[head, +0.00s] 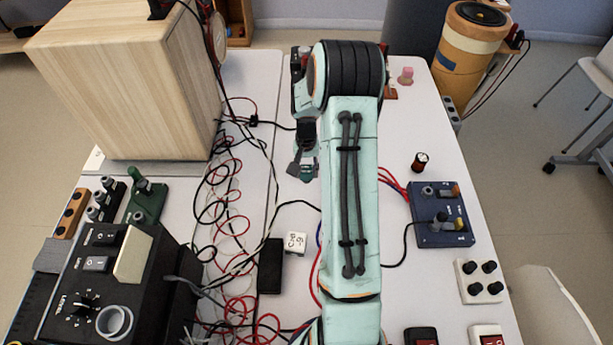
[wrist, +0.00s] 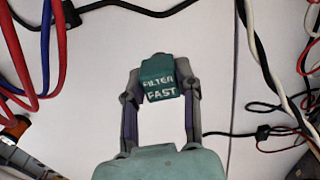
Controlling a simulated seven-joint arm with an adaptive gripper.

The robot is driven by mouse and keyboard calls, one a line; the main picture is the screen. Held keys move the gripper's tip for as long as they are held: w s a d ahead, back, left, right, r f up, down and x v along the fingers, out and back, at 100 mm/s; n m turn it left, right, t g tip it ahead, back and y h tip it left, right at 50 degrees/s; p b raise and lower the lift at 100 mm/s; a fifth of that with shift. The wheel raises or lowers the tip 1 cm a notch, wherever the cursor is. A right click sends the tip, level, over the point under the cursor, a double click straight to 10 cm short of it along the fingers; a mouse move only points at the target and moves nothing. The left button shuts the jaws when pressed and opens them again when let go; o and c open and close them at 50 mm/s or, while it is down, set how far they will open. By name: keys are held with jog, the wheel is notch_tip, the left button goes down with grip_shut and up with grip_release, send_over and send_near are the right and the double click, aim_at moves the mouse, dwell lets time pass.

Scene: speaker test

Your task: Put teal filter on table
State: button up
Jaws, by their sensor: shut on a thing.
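The teal filter (wrist: 160,84) is a small block with the white words "FILTER FAST" on it. My gripper (wrist: 161,80) is shut on it, with one finger on each side in the wrist view. In the head view, my gripper (head: 303,168) points down over the white table (head: 300,205), left of my arm. The filter shows there only as a small dark green patch (head: 307,172) at the fingertips. I cannot tell whether its underside touches the table.
Red, black and white cables (head: 230,190) lie left of my gripper. A wooden speaker box (head: 130,80) stands at the back left. A white block (head: 295,242) and a black box (head: 270,266) lie nearer. A blue switch box (head: 440,215) is right of my arm.

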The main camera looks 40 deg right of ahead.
aim_at(306, 178)
jog(key=shift+w+d+f, duration=0.1)
jog(key=shift+f, duration=0.8)
jog(key=shift+w+d+f, duration=0.1)
jog(key=shift+f, duration=0.8)
jog(key=shift+a, duration=0.1)
jog(key=o, duration=1)
jog(key=shift+f, duration=0.1)
jog(key=shift+o, duration=0.2)
notch_tip(306, 178, up, 12)
jog(key=s+a+r+n, duration=0.1)
jog(key=a+r+n, duration=0.2)
jog(key=a+r, duration=0.45)
jog(key=s+a+r+n, duration=0.3)
jog(key=s+a+n, duration=0.4)
jog(key=s+a, duration=1.1)
jog(key=shift+s+a+y, duration=0.2)
jog(key=shift+a+y, duration=0.2)
jog(key=shift+a, duration=0.05)
